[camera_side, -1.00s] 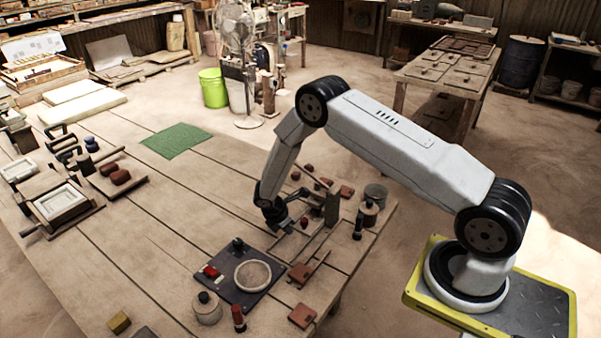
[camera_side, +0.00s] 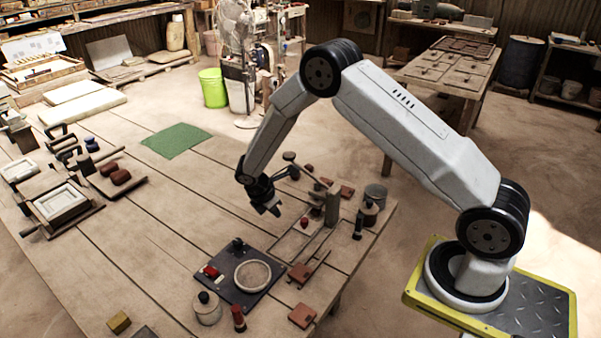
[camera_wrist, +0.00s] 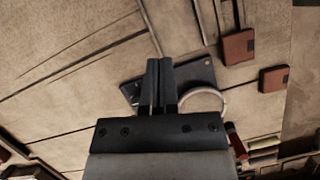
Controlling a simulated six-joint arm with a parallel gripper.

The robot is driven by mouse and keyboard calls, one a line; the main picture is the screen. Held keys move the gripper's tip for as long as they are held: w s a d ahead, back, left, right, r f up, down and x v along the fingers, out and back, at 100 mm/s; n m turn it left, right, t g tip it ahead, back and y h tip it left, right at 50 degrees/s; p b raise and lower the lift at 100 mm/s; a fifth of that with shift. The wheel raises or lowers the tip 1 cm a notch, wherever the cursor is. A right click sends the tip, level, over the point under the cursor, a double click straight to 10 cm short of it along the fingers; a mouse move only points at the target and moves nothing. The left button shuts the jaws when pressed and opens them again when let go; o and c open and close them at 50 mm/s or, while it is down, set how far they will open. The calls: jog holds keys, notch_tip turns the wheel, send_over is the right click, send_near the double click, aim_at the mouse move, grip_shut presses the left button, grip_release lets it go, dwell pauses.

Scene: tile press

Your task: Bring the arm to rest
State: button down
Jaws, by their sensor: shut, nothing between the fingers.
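My gripper (camera_side: 272,208) hangs above the wooden table (camera_side: 130,240), a little behind the dark plate with the white ring. It points down and is clear of the tabletop. In the wrist view my gripper (camera_wrist: 159,85) shows its two fingers together with nothing between them. The rest of my arm reaches from the base at the right, bent at a high elbow.
Below my gripper lie a dark plate (camera_side: 222,274) with a pale ring (camera_side: 252,275), a lidded jar (camera_side: 207,308) and a wooden rail frame (camera_side: 297,240). A green mat (camera_side: 176,141) lies further back. The table between mat and plate is mostly clear.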

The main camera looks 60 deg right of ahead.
jog(key=s+a+r+m+t+y, duration=0.1)
jog(key=s+a+r+m+y, duration=0.1)
jog(key=s+a+r+m, duration=0.2)
jog(key=s+a+r+m+t+y, duration=0.2)
jog(key=s+a+r+m, duration=0.1)
jog(key=s+r+m, duration=0.8)
jog(key=s+r, duration=0.1)
jog(key=s, duration=0.2)
jog(key=shift+s+a+t, duration=0.3)
jog(key=shift+s+a, duration=0.05)
jog(key=shift+a, duration=0.05)
